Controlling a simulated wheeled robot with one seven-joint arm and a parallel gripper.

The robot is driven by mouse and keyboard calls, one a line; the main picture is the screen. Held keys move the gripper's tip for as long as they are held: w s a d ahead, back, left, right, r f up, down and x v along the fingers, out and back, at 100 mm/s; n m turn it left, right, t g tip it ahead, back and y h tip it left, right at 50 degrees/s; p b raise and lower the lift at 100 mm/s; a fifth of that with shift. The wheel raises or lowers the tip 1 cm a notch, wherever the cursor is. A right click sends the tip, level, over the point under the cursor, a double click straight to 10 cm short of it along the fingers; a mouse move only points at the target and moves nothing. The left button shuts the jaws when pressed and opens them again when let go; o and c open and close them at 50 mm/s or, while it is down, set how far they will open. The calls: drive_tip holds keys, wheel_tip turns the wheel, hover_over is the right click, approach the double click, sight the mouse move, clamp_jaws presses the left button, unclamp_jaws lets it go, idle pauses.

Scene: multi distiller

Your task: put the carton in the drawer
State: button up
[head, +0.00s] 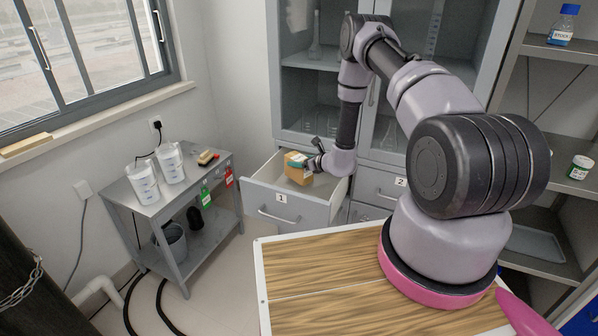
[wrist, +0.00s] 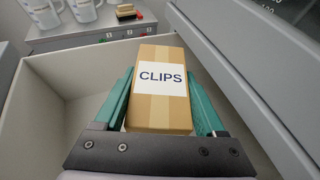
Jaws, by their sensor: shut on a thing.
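The carton (wrist: 160,112) is a brown box with a white label reading CLIPS. It also shows in the head view (head: 297,170), inside the open drawer's outline. My gripper (wrist: 160,98) has its two green fingers on either side of the carton, shut on it. The drawer (head: 287,207), labelled 1, is pulled out from the grey cabinet. In the wrist view its pale inner wall (wrist: 62,88) surrounds the carton's left and far sides. Whether the carton's underside touches the drawer floor is hidden.
A grey side table (head: 180,189) with two beakers (head: 143,182) stands left of the drawer. The cabinet front (wrist: 240,85) rises close on the right in the wrist view. A wooden top (head: 320,270) lies in the foreground. Floor shows between side table and drawer.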

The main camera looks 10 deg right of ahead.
drive_tip(key=shift+f, duration=2.25)
drive_tip(key=shift+f, duration=0.1)
